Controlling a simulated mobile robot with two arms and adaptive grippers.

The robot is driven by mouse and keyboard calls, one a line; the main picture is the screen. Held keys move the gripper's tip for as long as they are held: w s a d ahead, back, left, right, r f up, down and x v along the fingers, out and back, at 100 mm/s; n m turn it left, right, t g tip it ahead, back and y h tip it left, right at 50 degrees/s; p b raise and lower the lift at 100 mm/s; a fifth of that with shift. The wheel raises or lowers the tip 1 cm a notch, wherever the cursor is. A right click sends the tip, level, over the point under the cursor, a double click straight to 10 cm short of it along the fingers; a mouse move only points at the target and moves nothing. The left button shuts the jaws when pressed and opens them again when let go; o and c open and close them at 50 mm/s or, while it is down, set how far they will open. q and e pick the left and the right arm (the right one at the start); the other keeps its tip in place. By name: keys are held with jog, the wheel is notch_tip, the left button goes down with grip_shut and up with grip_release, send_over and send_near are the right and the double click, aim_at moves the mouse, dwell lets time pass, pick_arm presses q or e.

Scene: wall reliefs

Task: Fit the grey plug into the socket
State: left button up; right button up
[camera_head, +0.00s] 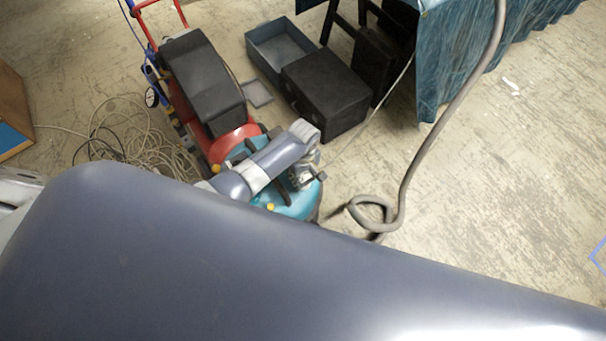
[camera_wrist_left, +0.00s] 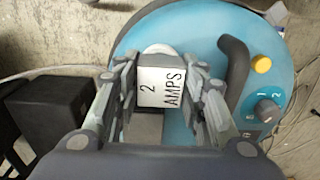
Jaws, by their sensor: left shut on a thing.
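My left gripper (camera_wrist_left: 162,84) is shut on a small block with a white face marked "2 AMPS" and a grey edge; it appears to be the grey plug (camera_wrist_left: 161,92). In the head view my left gripper (camera_head: 307,178) is over the teal round machine (camera_head: 298,207), and the plug is too small to make out clearly. In the left wrist view the machine's teal top (camera_wrist_left: 215,25) lies behind the plug. A pale round part (camera_wrist_left: 160,49) shows just beyond the plug; I cannot tell whether it is the socket. My right gripper is out of view.
The machine has a black handle (camera_wrist_left: 232,72), a yellow knob (camera_wrist_left: 261,64) and a dial (camera_wrist_left: 266,110). A black case (camera_head: 327,90), a blue-grey crate (camera_head: 280,47), a red-framed machine (camera_head: 203,85) and a thick grey hose (camera_head: 425,150) are close by. Tangled cables (camera_head: 125,135) lie left.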

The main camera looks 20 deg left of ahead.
aim_at(303, 175)
pick_arm(q)
jog(key=shift+f+b, duration=0.3)
jog(key=shift+f, duration=0.25)
jog(key=o, duration=1.1)
jog(key=shift+r, duration=0.1)
jog(key=shift+r, duration=0.1)
notch_tip(303, 175, up, 12)
jog(key=shift+f, duration=0.1)
